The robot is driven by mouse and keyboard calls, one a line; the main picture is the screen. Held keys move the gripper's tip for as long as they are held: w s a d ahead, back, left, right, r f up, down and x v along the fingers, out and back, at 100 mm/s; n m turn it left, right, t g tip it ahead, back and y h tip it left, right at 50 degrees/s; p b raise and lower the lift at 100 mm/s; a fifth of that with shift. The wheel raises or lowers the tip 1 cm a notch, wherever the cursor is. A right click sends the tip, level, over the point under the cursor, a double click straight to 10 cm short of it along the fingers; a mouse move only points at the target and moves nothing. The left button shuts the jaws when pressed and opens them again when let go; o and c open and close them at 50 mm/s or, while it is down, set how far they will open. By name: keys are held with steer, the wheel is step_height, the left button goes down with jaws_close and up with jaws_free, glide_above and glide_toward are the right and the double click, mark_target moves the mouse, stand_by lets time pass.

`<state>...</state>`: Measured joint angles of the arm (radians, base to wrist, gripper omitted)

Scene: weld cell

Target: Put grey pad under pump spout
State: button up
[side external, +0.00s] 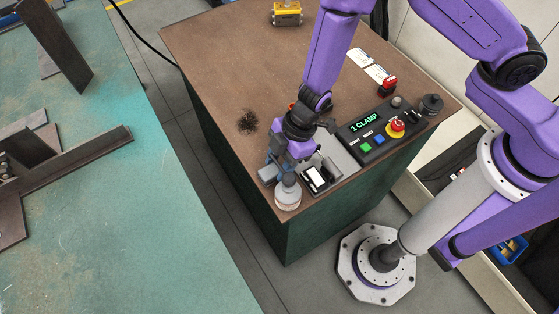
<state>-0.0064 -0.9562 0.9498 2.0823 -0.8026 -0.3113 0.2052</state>
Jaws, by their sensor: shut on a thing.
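My gripper (279,170) is low over the front corner of the brown-topped cabinet (215,70), pointing down. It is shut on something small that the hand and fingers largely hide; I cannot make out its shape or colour. A round, pale container with a grey upper part (288,196) stands right by the fingers at the corner; it may be the pump, but no spout can be made out. A small white-topped block in a dark frame (316,179) lies just right of the gripper. I cannot pick out the grey pad with certainty.
A control box (375,130) with a green "1 CLAMP" display and a red button stands to the right. A yellow block (287,13) is at the back, and a dark bristly patch (247,122) is left. A green table (110,230) with steel pieces lies across a gap.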

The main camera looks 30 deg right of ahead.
steer(key=shift+f, duration=0.1)
steer(key=o, duration=0.8)
steer(key=shift+v, duration=6.1)
